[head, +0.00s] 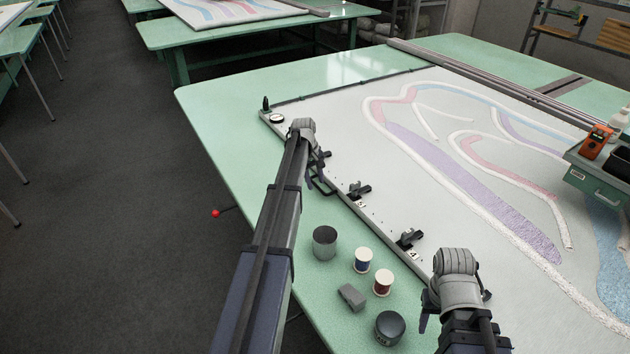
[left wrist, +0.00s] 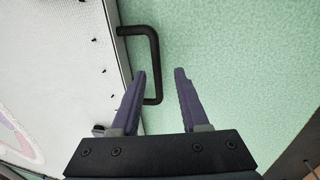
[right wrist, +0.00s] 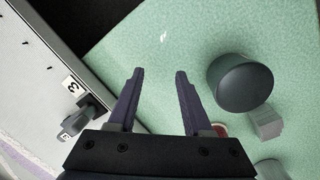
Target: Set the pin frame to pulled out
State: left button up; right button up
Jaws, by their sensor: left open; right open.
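The pin frame (head: 345,205) is a grey rail with pins along the edge of a white tufted cloth on the green table. A black U-shaped handle (left wrist: 155,60) sticks out from its edge; it also shows partly behind my left gripper in the head view (head: 318,188). My left gripper (left wrist: 160,73) is open, and the handle's bar appears between its fingertips, with no grip on it; the height gap is unclear. My right gripper (right wrist: 159,72) is open and empty over the table beside the frame; in the head view its fingertips are mostly hidden.
Black clamps (head: 358,190) sit along the frame edge. A grey can (head: 325,242), thread spools (head: 363,260), a grey block (head: 352,297) and a dark round container (head: 390,328) stand on the near table strip. A green tray (head: 590,178) holds tools at right.

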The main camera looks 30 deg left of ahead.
pick_arm(q)
notch_tip(320, 180, up, 7)
jog(key=s+p, duration=0.1)
jog(key=p, duration=0.5)
jog(key=shift+a+f, duration=0.2)
jog(key=shift+a, duration=0.15)
jog(key=shift+s, duration=0.1)
jog(key=s+d+m, duration=0.2)
jog(key=s+d, duration=0.1)
jog(key=d, duration=0.4)
jog(key=s+d+m, duration=0.2)
jog(key=s+d, duration=0.1)
jog(key=d, duration=0.4)
jog(key=s+d+m+g+y, duration=0.2)
jog(key=s+d+m, duration=0.9)
jog(key=s+d, duration=1.1)
jog(key=s, duration=0.3)
jog(key=shift+s+d+f+m, duration=0.15)
jog(key=shift+s+d+m, duration=0.15)
jog(key=shift+s+m, duration=0.1)
